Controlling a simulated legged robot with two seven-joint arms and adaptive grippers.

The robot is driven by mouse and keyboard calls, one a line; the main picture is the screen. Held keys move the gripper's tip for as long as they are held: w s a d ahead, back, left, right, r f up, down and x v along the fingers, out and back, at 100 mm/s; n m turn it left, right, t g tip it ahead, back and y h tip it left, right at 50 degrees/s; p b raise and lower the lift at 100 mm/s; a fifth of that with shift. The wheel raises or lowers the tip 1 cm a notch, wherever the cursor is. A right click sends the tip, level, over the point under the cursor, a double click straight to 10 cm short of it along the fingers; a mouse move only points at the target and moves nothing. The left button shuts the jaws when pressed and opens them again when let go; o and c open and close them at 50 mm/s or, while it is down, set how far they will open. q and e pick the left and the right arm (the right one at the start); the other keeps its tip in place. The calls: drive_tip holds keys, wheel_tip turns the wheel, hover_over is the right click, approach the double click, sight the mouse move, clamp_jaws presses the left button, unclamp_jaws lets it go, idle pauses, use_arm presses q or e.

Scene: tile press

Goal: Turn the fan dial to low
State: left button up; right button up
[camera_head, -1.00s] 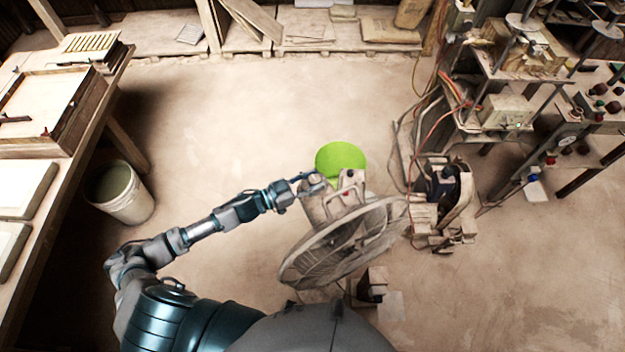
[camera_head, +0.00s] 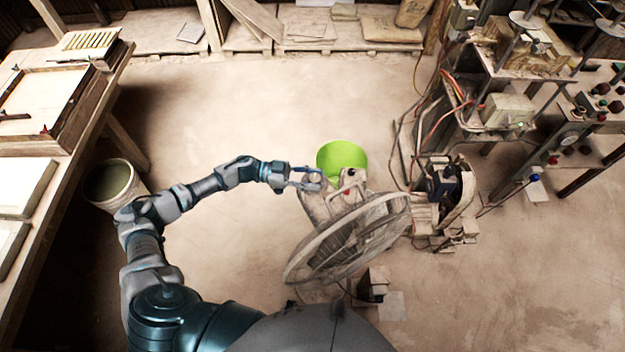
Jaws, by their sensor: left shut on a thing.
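The fan (camera_head: 372,226) stands on the floor right of centre, its round guard facing down toward me and its pale housing behind. My left gripper (camera_head: 311,178) reaches in from the left to the upper left side of the housing. Its fingers are shut around a small grey knob there, which looks like the fan dial (camera_head: 313,179). The fingers partly cover the dial, and its setting marks are too small to read. A red button (camera_head: 348,192) shows on the housing to the right. My right gripper is out of view.
A bright green round object (camera_head: 341,156) is just behind the fan housing. A machine with hoses and cables (camera_head: 500,110) stands at the right. A bucket (camera_head: 112,184) and a workbench (camera_head: 60,170) are at the left. The floor between is open.

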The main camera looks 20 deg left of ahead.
use_arm(q)
drive_tip(key=shift+f+m+g+b, duration=0.15)
drive_tip(key=shift+m+g+b, duration=0.55)
drive_tip(key=shift+g, duration=0.5)
drive_tip(key=shift+m+g, duration=0.3)
drive_tip(key=o, duration=1.1)
drive_tip(key=shift+s+d, duration=0.1)
drive_tip(key=shift+o, duration=0.2)
